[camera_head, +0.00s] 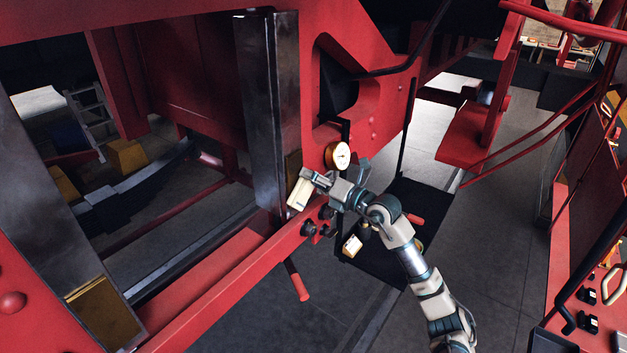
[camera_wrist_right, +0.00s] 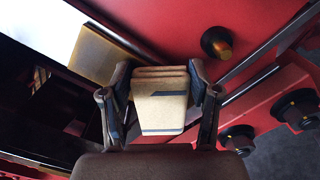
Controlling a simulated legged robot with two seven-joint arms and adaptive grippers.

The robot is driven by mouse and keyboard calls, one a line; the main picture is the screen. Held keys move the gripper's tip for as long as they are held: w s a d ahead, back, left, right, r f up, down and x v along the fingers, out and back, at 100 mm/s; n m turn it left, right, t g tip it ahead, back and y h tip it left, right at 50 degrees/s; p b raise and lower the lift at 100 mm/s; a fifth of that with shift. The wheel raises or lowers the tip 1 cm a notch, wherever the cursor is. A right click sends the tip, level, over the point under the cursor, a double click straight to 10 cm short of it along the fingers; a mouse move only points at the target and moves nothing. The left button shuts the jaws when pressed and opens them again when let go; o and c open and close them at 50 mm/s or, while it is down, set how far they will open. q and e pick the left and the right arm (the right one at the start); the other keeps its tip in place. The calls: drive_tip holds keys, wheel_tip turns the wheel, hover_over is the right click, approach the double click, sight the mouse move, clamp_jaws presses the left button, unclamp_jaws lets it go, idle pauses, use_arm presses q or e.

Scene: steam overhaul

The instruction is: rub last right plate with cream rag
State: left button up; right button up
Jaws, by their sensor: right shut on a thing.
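The cream rag (camera_head: 299,194), a folded pad with blue stripes in the right wrist view (camera_wrist_right: 160,108), is between the fingers of my right gripper (camera_head: 308,181). The gripper is shut on it. The brass-coloured right plate (camera_head: 293,163) sits low on the polished steel upright (camera_head: 268,100), just above the rag. In the right wrist view the plate (camera_wrist_right: 105,55) is up and left of the rag. I cannot tell whether they touch. Another brass-coloured plate (camera_head: 103,312) is on the left upright (camera_head: 50,190). My left gripper is not in view.
A round gauge (camera_head: 338,155) is close beside my right wrist. Dark knobs (camera_head: 310,229) and a red handle (camera_head: 297,281) stick out from the red beam (camera_head: 222,296) below. A black mat (camera_head: 385,265) with small items lies under my forearm. Open floor (camera_head: 480,260) is at the right.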

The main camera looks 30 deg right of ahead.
sight(313, 190)
drive_tip(key=shift+r+p, duration=2.7)
drive_tip(key=shift+r, duration=0.9)
wheel_tip(313, 190, up, 4)
drive_tip(key=shift+f, duration=0.2)
drive_tip(key=shift+a, duration=0.1)
drive_tip(key=shift+f+b, duration=4.5)
drive_tip(key=shift+f, duration=1.4)
drive_tip(key=shift+f+b, duration=1.25)
drive_tip(key=shift+f, duration=0.7)
